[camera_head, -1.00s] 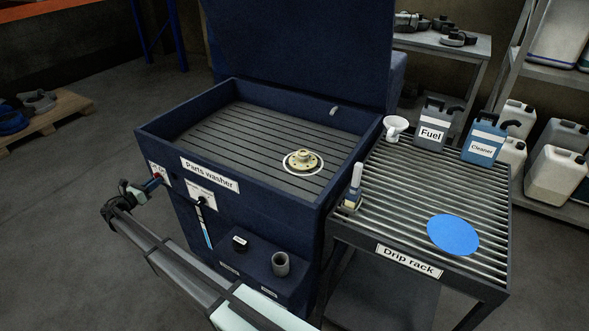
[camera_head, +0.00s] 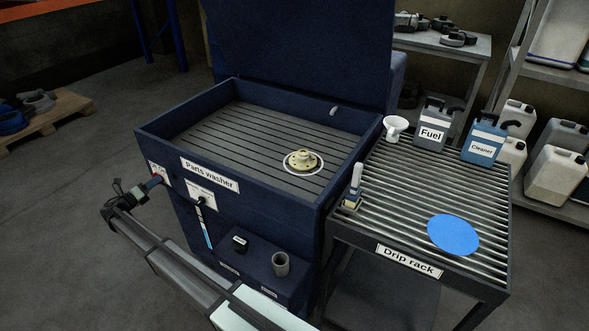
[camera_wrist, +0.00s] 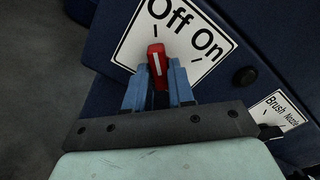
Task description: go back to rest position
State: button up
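My gripper (camera_head: 150,184) is at the left front corner of the blue parts washer (camera_head: 262,215). In the wrist view its two blue fingers (camera_wrist: 158,82) stand close on either side of a red knob (camera_wrist: 157,62) with a white stripe, and look shut on it. The knob sits in front of a white Off/On plate (camera_wrist: 190,35). The fingers hide the knob's lower sides, and I cannot tell exactly which mark the stripe points to. My arm (camera_head: 180,265) reaches in from the bottom of the head view.
A flanged metal part (camera_head: 303,160) lies in the washer basin (camera_head: 235,135) inside a white ring. The drip rack (camera_head: 420,200) at right bears a brush (camera_head: 355,185), a funnel (camera_head: 395,127), Fuel (camera_head: 432,130) and Cleaner (camera_head: 484,143) jugs, and a blue disc (camera_head: 453,235).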

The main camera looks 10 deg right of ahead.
jog(key=o, duration=1.2)
jog(key=v, duration=0.7)
jog(key=shift+r, duration=0.1)
